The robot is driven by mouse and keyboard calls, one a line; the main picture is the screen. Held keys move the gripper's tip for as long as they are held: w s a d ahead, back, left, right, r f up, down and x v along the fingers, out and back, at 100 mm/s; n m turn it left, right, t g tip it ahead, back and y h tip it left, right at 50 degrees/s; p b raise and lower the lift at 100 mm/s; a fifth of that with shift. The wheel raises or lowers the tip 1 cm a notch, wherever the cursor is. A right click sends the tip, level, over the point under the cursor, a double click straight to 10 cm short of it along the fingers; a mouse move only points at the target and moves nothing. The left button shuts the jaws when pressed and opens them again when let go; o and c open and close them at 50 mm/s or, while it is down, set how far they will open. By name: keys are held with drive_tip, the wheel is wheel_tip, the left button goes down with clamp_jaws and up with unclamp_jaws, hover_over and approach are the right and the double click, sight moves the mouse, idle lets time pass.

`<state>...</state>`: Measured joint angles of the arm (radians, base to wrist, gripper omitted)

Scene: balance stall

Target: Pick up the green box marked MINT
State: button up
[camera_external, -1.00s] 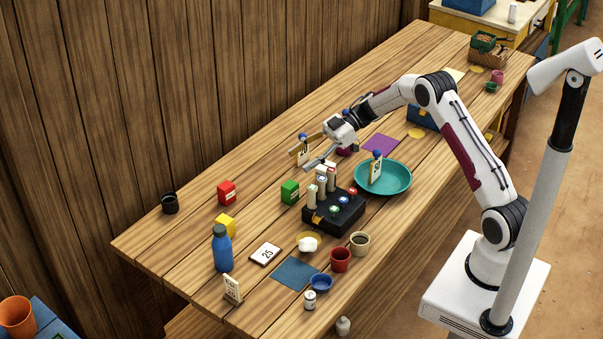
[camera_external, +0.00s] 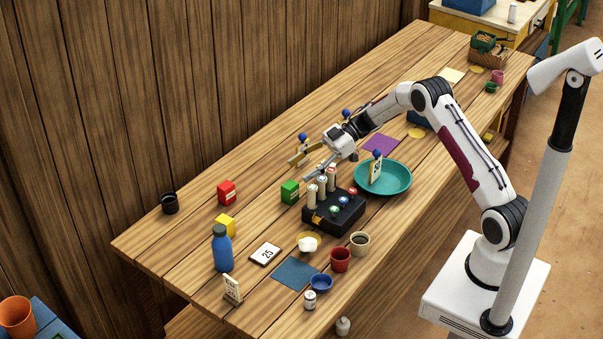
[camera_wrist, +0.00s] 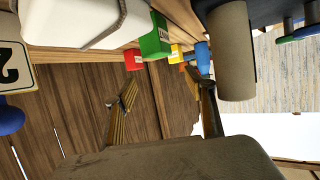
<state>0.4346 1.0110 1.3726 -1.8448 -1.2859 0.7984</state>
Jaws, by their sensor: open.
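The green box (camera_external: 290,191) stands on the wooden table, just left of the black block with several pale cylinders. In the wrist view the green box (camera_wrist: 155,38) shows at the upper middle, beyond a large pale object; the marking on it is too small to read. My gripper (camera_external: 302,169) is open and empty, above the table and behind the green box, a short gap away from it. Its two fingers point left in the external view. In the wrist view my gripper (camera_wrist: 162,95) has its fingers spread wide with nothing between them.
The black block (camera_external: 335,210) with upright cylinders stands close right of the green box. A teal plate (camera_external: 398,187) holding a card stand is farther right. A red box (camera_external: 227,192), a yellow box (camera_external: 225,225) and a blue bottle (camera_external: 222,250) stand to the left. Clear tabletop lies between the red and green boxes.

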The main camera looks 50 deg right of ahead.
sight(292, 183)
drive_tip(key=f, duration=0.1)
drive_tip(key=a+f, duration=0.1)
drive_tip(key=f, duration=0.1)
drive_tip(key=shift+w+a+f, duration=0.2)
drive_tip(key=shift+w+f, duration=0.1)
drive_tip(key=shift+f, duration=0.05)
drive_tip(key=shift+w+a+f, duration=0.3)
drive_tip(key=shift+a, duration=0.3)
drive_tip(key=shift+c, duration=0.4)
drive_tip(key=c, duration=1.4)
